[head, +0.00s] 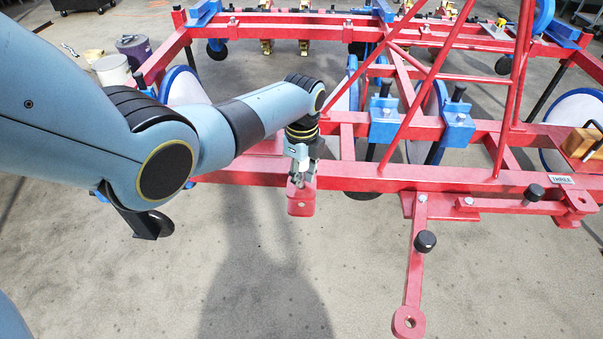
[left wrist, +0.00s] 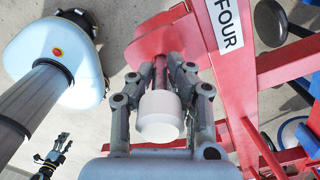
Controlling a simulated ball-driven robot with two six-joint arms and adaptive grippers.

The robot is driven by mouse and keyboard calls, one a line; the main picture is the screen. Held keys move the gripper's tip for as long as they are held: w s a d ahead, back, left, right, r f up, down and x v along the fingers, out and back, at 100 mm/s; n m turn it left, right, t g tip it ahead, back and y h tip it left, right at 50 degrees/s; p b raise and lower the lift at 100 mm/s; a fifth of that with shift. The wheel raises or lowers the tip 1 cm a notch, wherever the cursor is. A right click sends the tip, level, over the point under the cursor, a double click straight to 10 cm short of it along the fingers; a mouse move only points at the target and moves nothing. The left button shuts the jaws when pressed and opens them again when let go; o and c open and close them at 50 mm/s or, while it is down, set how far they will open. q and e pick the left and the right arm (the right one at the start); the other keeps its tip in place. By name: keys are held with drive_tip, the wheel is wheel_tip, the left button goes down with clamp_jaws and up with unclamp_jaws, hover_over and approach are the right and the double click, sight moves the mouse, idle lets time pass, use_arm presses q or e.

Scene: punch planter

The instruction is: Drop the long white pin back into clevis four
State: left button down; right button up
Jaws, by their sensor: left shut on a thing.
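My left gripper (head: 299,178) is over the red clevis (head: 301,207) at the left end of the near red beam. In the left wrist view, my left gripper (left wrist: 158,95) is shut around the pin (left wrist: 158,118), just below its broad white head. The red clevis (left wrist: 150,42) lies straight beyond the fingers, beside the label FOUR (left wrist: 229,25). The fingers and the head hide most of the pin's shank. I cannot tell whether its tip is in the clevis hole. My right gripper (left wrist: 60,147) shows small at the lower left of the left wrist view; its opening is unclear.
The near red beam (head: 400,180) runs right to a label THREE (head: 562,179). A red bar with a holed end (head: 408,322) hangs toward me, with a black-headed pin (head: 425,241) on it. Blue brackets (head: 458,128) stand behind. The floor in front is clear.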

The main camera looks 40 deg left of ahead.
use_arm(q)
drive_tip(key=shift+f+b, duration=0.5)
drive_tip(key=shift+f, duration=0.2)
drive_tip(key=c, duration=1.2)
unclamp_jaws()
wheel_tip(320, 180, up, 12)
